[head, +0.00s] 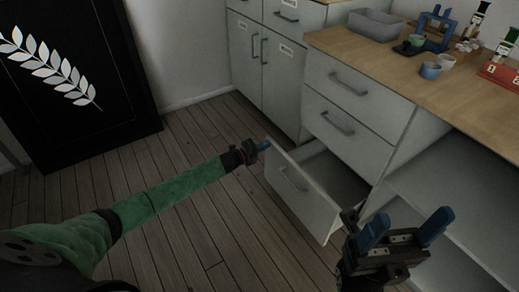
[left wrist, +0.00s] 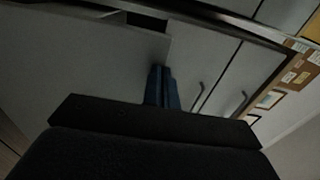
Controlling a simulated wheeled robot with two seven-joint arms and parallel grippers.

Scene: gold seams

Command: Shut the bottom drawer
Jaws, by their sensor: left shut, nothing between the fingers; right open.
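The bottom drawer (head: 301,196) of the grey cabinet stands pulled out, its inside visible behind the front panel. Its bar handle (head: 292,180) is on the front. My left gripper (head: 264,147) is shut and empty, by the top left corner of the drawer front; I cannot tell whether it touches. In the left wrist view its blue fingers (left wrist: 161,88) are together, with a grey panel beside them. My right gripper (head: 405,232) is open and empty, to the right of the drawer front's right end. The two drawers above, upper (head: 346,86) and middle (head: 337,124), look shut.
A wooden worktop (head: 400,72) above the drawers bears a grey bin (head: 375,24), a blue cup (head: 430,70), a blue stand (head: 436,25) and a red box (head: 499,74). An open shelf (head: 450,185) lies right of the drawers. A black framed picture (head: 75,75) leans at left. The wooden floor (head: 190,220) is clear.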

